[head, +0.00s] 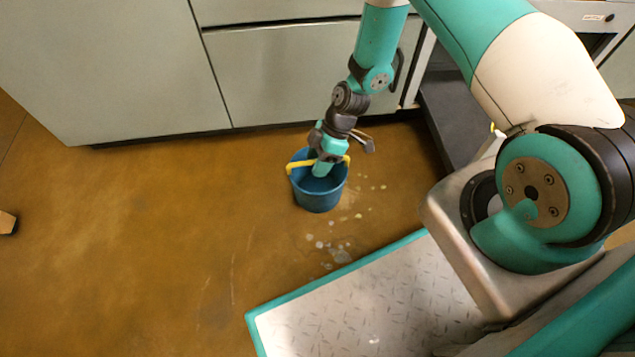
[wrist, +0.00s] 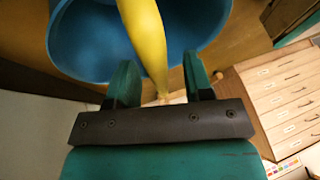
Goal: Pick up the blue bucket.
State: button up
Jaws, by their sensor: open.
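The blue bucket (head: 318,198) stands upright on the brown floor in front of the cabinets in the head view. Its yellow handle (head: 300,164) spans the rim. My gripper (head: 322,170) points down at the bucket's opening and hides part of the handle and rim. In the wrist view the bucket (wrist: 90,45) fills the upper part. The yellow handle (wrist: 147,40) runs between the two green fingers of my open gripper (wrist: 160,68), with a gap showing on the right finger's side. Whether the left finger touches the handle I cannot tell.
Pale cabinets (head: 310,75) stand close behind the bucket. Pale spots (head: 340,254) dot the floor near it. A small wooden piece (head: 7,222) shows at the left edge. Drawers (wrist: 287,95) appear at right in the wrist view.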

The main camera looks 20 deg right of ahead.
grip_shut()
jog(key=shift+r, duration=0.1)
